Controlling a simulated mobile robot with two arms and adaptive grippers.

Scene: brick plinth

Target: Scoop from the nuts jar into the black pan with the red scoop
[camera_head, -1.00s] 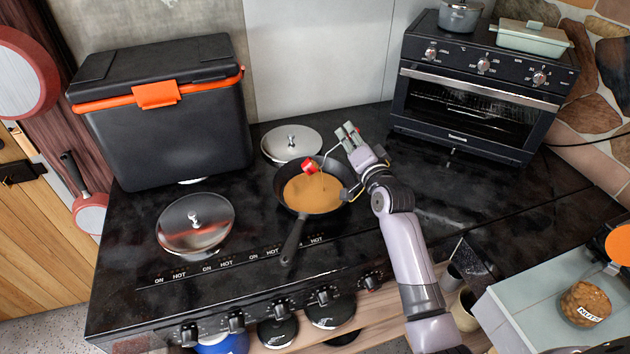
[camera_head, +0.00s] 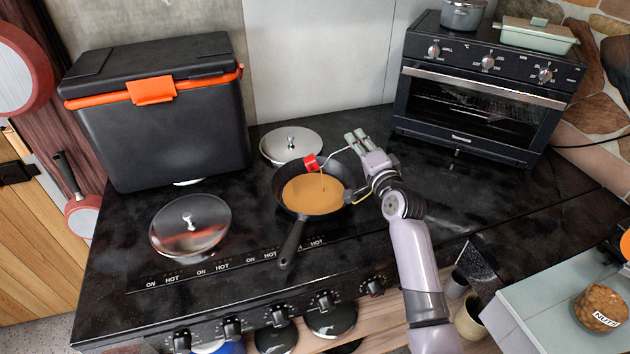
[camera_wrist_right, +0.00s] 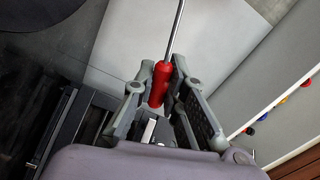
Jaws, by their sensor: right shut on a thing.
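My right gripper (camera_head: 355,139) is shut on the red scoop and holds it up at the pan's back right. The scoop's red cup (camera_head: 311,163) is above the back rim of the black pan (camera_head: 289,244); its thin metal rod runs right towards the gripper. The right wrist view shows the scoop's red handle (camera_wrist_right: 160,84) between the fingers. The pan sits on the stove with a light brown layer inside and a few dark specks in it. The nuts jar (camera_head: 603,305), labelled NUTS, stands on a pale counter at the lower right. My left gripper is out of view.
A steel lid (camera_head: 190,225) lies left of the pan, and another lid (camera_head: 291,145) lies behind it. A black cooler (camera_head: 165,130) stands at the back left, an oven (camera_head: 483,90) at the back right. The dark top right of my arm is clear.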

